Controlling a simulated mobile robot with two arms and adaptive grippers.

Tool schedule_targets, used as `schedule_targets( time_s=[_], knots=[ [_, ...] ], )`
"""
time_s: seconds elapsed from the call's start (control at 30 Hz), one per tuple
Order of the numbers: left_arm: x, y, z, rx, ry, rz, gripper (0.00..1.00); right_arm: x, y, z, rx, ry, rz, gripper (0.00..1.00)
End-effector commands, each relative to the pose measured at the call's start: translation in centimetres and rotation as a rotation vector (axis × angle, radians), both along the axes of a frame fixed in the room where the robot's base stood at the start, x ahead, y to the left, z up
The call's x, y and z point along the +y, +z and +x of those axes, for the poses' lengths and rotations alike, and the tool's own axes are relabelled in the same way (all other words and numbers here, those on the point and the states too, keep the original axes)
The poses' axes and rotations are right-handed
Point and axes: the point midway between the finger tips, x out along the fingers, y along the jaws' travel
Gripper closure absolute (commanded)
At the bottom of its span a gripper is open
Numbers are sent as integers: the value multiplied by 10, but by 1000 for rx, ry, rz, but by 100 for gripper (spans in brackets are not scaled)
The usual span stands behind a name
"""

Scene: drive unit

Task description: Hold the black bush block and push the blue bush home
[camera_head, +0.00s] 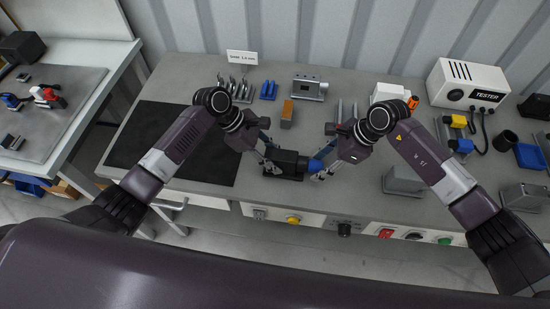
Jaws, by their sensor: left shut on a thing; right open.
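The black bush block (289,162) sits on the grey bench near its front edge, between my two grippers. My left gripper (270,163) is shut on its left end. The blue bush (316,165) shows at the block's right end. How deep it sits in the block is too small to tell. My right gripper (322,171) is open, with its fingers close to the bush's right side. Whether they touch it I cannot tell.
A black mat (165,150) lies left of the block. An orange-brown block (287,113) and a grey device (309,88) stand behind. Grey metal blocks (404,180) and the tester (468,85) are to the right. Buttons and knobs (386,233) line the bench front.

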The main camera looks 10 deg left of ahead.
Motion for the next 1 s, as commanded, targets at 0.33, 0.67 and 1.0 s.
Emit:
schedule_targets(
  time_s=[0.33, 0.67, 1.0],
  knots=[
    [1, -1, 0, 0, 1, 3, 96, -32, 66, 2, -6, 0, 1, 56],
    [1, -1, 0, 0, 1, 3, 96, -47, 97, 0, -1, 2, 2, 56],
    [1, 0, 1, 0, 1, 3, 63, -48, 98, 0, 0, 1, 2, 56]
  ],
)
